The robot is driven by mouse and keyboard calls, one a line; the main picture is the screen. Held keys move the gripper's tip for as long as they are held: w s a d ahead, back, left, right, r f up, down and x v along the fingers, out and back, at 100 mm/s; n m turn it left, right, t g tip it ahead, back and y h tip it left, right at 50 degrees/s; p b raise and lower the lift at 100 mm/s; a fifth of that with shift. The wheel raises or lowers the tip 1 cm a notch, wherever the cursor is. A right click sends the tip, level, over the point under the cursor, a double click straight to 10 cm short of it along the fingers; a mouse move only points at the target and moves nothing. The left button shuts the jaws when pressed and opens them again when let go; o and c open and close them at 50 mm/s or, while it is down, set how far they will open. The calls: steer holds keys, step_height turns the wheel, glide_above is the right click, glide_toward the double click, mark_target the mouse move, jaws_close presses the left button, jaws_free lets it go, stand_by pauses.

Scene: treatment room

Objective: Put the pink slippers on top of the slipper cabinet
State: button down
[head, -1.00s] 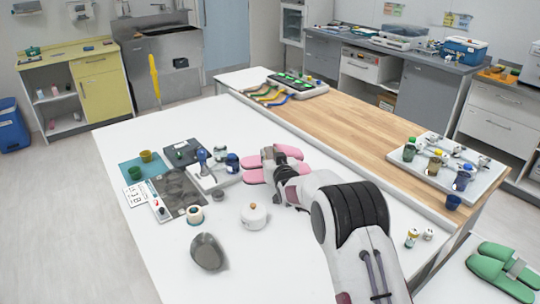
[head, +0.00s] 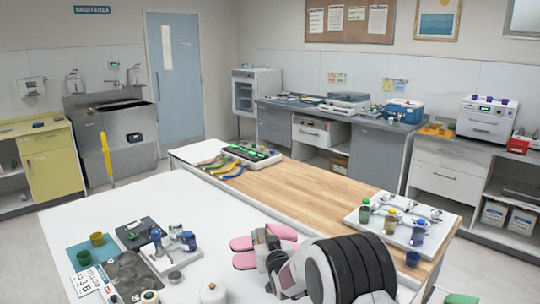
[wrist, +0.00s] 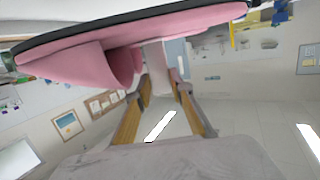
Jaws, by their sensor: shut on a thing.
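The pink slippers (head: 244,261) are at my gripper (head: 264,244), over the far part of the white tabletop, beside the wooden strip. Pink shows on both sides of the fingers, and a second pink part (head: 284,232) lies to their right. In the wrist view, a pink slipper (wrist: 190,24) with a dark sole edge fills the top. My gripper's two fingers (wrist: 155,85) reach towards it and are shut on the slippers; the exact contact is partly hidden. I cannot tell for sure which piece of furniture is the slipper cabinet.
Green slippers (head: 461,299) show at the bottom right edge. A white tray (head: 371,222) with cups stands on the wooden strip. A white pot (head: 213,293) and small bottles lie left of my arm. The wooden top (head: 275,180) is largely clear.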

steer(key=s+d+r+m+h, duration=0.2)
steer(key=s+d+m+h, duration=0.1)
steer(key=s+d, duration=1.6)
steer(key=shift+s+d+r+t+h, duration=0.15)
steer(key=shift+s+d+t+h, duration=0.2)
steer(key=shift+h, duration=0.25)
steer(key=shift+w, duration=0.1)
steer(key=shift+r, duration=0.1)
steer(key=d+r, duration=0.3)
steer(key=d, duration=0.6)
steer(key=d+r, duration=0.4)
steer(key=d, duration=0.5)
steer(key=s+d+f, duration=0.1)
steer(key=s+d, duration=0.3)
steer(key=d, duration=0.4)
steer(key=s+d+f, duration=0.2)
steer(key=s+d, duration=0.3)
steer(key=d, duration=0.2)
step_height(320, 180, down, 24)
steer(key=shift+w+r, duration=0.15)
steer(key=shift+r, duration=0.05)
